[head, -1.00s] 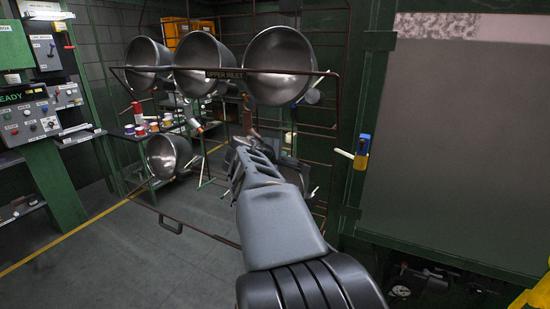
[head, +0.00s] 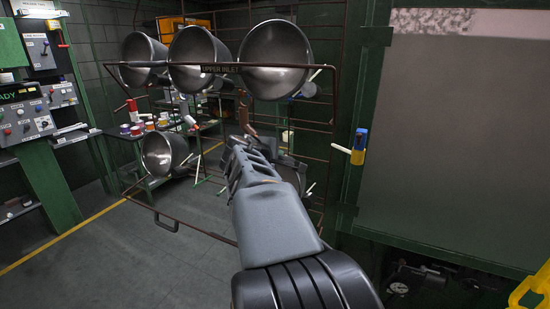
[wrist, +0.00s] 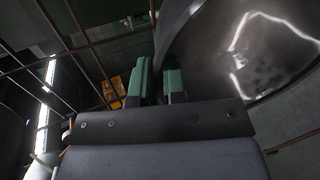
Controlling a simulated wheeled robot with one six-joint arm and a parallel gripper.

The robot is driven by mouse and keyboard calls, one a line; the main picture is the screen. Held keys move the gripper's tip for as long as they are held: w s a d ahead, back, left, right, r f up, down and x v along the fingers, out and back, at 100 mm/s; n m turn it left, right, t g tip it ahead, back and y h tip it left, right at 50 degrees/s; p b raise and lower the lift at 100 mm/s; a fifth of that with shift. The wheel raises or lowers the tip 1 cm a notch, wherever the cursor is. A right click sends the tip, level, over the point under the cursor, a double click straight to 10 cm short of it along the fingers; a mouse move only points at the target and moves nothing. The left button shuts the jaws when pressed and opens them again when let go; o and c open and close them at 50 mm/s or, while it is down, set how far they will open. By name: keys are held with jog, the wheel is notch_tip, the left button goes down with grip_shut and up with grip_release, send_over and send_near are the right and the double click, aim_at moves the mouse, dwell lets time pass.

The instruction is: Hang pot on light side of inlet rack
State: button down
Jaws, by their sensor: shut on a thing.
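The inlet rack (head: 333,100) is a brown wire frame with an "UPPER INLET" sign. Three steel pots hang along its upper bar: left (head: 144,52), middle (head: 196,58) and right (head: 275,58). One pot (head: 163,153) hangs lower at the left. My gripper is mostly hidden behind my arm in the head view. In the wrist view its green fingers (wrist: 160,82) are shut on the edge of a steel pot (wrist: 262,50), which fills the right side. A partly hidden pot (head: 290,172) shows behind my arm, probably the held one.
A control panel (head: 35,110) stands at the left. A table with colored cups (head: 140,128) is behind the rack. A large grey panel (head: 460,140) in a green frame, with a blue and yellow handle (head: 359,146), closes the right. The floor at front left is clear.

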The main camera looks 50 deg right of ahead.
jog(key=c, duration=1.1)
grip_release()
jog(key=shift+a+f, duration=0.1)
jog(key=shift+f, duration=0.05)
jog(key=a+f+b+v, duration=0.1)
jog(key=f+b+v, duration=0.1)
jog(key=v, duration=0.9)
jog(key=f+b+v, duration=0.2)
jog(key=v, duration=1)
jog(key=shift+s+a+b, duration=0.3)
jog(key=shift+s+a, duration=0.05)
jog(key=shift+a, duration=0.3)
